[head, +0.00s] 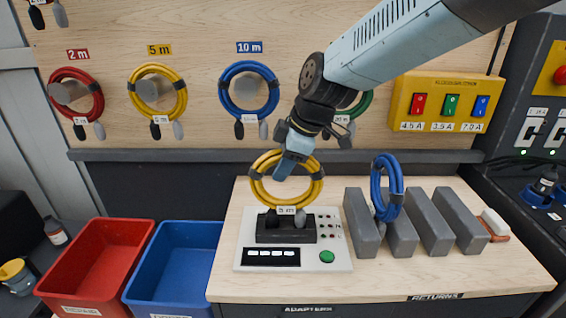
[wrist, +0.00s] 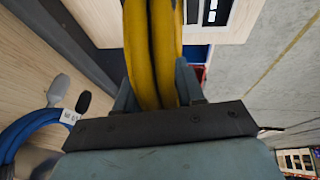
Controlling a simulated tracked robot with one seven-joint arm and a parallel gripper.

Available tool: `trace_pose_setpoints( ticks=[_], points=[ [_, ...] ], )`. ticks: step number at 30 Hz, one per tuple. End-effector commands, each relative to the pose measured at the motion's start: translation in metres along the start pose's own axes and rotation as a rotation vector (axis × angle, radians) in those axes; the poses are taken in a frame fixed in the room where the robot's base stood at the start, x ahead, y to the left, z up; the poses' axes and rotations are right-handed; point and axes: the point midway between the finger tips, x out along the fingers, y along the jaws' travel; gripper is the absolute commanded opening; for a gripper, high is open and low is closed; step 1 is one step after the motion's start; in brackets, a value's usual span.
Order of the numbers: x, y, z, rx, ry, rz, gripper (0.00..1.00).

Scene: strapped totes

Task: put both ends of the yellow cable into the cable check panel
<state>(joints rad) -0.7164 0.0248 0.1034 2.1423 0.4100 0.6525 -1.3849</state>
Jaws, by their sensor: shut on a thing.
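The yellow cable (head: 317,187) is a coiled ring with dark ties and a small white tag. It stands upright over the cable check panel (head: 335,242), a pale box on the bench. My gripper (head: 284,168) is shut on the top of the coil. In the wrist view, the yellow cable (wrist: 152,45) runs between the fingers of my gripper (wrist: 155,92). One dark and one grey end hang below the tag, at the panel's black socket block (head: 286,237). I cannot tell whether they are inside it. The panel has a green button and a dark display with lit segments.
Another yellow coil (head: 131,92) hangs on the wall at the 5 m sign, between red and blue coils. A blue coil (head: 397,185) stands among grey blocks (head: 430,222) right of the panel. Red (head: 97,262) and blue (head: 175,262) bins are at left.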

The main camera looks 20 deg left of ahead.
Motion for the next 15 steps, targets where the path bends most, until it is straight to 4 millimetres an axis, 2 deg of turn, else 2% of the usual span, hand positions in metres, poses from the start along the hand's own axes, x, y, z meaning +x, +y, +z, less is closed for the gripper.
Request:
trace_pose_setpoints(
  ticks=[15],
  points=[
    [0.0045,-0.0009,0.0017,0.0,0.001,0.001,0.0]
  ],
)
